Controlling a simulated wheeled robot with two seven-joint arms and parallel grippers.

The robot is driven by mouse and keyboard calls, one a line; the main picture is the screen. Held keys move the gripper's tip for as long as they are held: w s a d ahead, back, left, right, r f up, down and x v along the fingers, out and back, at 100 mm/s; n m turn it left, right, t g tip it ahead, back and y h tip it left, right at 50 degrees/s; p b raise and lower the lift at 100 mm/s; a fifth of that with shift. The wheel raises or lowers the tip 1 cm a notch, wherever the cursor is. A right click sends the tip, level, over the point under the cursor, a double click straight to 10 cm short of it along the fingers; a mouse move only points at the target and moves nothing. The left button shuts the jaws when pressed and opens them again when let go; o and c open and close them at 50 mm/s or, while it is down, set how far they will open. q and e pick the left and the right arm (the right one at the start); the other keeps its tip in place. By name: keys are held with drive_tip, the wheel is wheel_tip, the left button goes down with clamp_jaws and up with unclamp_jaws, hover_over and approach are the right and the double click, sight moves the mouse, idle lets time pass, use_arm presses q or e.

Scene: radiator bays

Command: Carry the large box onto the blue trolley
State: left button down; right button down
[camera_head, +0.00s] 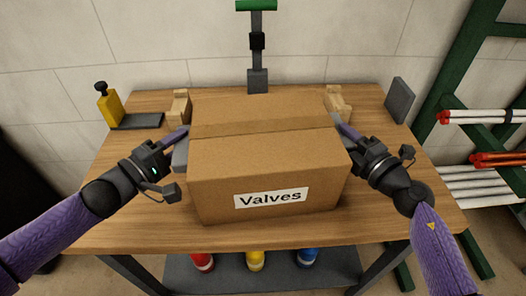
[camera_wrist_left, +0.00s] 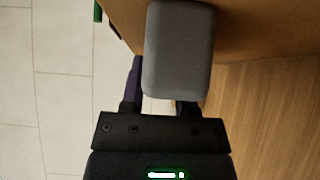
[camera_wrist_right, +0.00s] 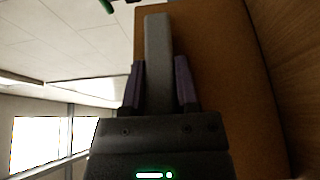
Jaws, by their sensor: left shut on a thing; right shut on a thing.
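The large cardboard box (camera_head: 262,165), with a white "Valves" label on its front, is over the middle of the wooden bench. I cannot tell whether its base touches the bench top. My left gripper (camera_head: 178,146) is shut on the grey handle at the box's left side; this handle (camera_wrist_left: 178,50) fills the middle of the left wrist view. My right gripper (camera_head: 342,128) is shut on the grey handle at the right side; this handle (camera_wrist_right: 157,65) stands between the fingers in the right wrist view. No blue trolley shows in these views.
The wooden bench (camera_head: 115,195) has wooden blocks (camera_head: 180,107) behind the box, a yellow-and-black tool (camera_head: 108,105) at back left and a grey plate (camera_head: 399,100) at back right. A green rack (camera_head: 450,100) with pipes stands right. Red, yellow and blue items sit on the lower shelf (camera_head: 228,272).

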use_arm(q)
drive_tip(key=shift+r, duration=0.1)
use_arm(e)
drive_tip(key=shift+r, duration=0.1)
idle(0.6)
